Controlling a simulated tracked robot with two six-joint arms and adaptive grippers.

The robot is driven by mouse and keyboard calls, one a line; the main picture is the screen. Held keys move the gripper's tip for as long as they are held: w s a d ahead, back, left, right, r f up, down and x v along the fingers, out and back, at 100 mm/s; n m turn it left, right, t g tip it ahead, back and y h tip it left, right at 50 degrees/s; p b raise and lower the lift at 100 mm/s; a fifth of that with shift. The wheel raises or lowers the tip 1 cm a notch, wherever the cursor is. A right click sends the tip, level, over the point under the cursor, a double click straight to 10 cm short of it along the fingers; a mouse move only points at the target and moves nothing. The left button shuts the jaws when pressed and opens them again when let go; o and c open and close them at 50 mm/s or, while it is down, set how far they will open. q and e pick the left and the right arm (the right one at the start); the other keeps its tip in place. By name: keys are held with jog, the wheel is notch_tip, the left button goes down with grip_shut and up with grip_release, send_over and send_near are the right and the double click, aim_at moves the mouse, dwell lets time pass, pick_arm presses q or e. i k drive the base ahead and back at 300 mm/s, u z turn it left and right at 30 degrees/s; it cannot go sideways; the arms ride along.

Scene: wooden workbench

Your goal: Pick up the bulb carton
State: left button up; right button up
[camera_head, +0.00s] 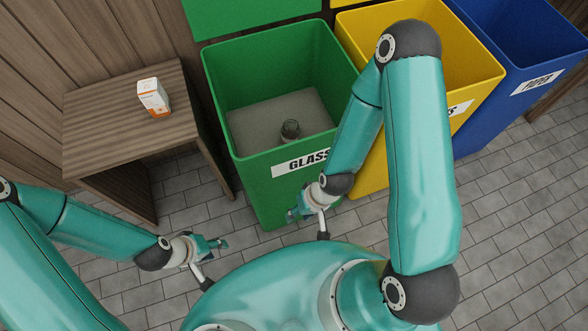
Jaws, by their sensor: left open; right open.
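The bulb carton (153,97) is a small white and orange box standing upright on the wooden workbench (97,124), near its back right part. My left gripper (219,244) is open and empty, low over the paved floor, in front of the bench and to the right of it, well apart from the carton. My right gripper (294,214) is open and empty, in front of the green bin, also far from the carton.
A green bin (262,194) labelled GLASS stands right of the bench with a glass jar (290,130) inside. A yellow bin (372,172) and a blue bin (484,125) labelled PAPER stand further right. The bench top around the carton is clear.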

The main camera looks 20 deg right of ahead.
aim_at(151, 93)
jog(key=z, duration=0.5)
jog(key=k, duration=1.95)
jog(key=u, duration=0.6)
jog(key=i, duration=1.05)
jog(key=z, duration=0.05)
